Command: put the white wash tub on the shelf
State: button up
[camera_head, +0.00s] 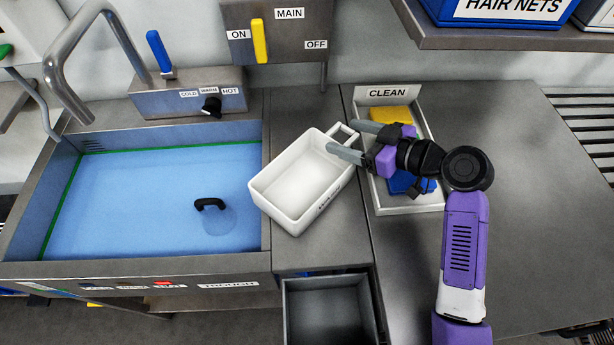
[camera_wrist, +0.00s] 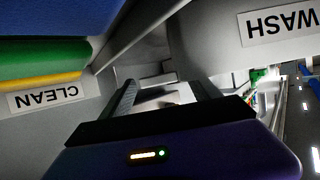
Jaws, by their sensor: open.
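The white wash tub (camera_head: 297,222) sits empty and at an angle on the steel counter, between the sink and the CLEAN tray. Its loop handle (camera_head: 347,131) points to the upper right. My gripper (camera_head: 341,137) is open at the handle, one finger on each side of it; I cannot tell whether they touch. In the wrist view the tub's WASH label (camera_wrist: 285,24) shows upside down at the upper right, and my open fingers (camera_wrist: 163,92) reach towards the pale handle. The shelf (camera_head: 510,39) is at the upper right; only its front part shows.
The shelf holds blue boxes, one labelled HAIR NETS (camera_head: 512,10). The CLEAN tray (camera_head: 420,204), with yellow and blue items, lies under my gripper. A blue-filled sink (camera_head: 130,200) is at left. An open grey drawer or bin (camera_head: 328,310) is below the tub. The right counter is clear.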

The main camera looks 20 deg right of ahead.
jog(key=shift+x, duration=0.9)
grip_shut()
jog(key=shift+r, duration=0.1)
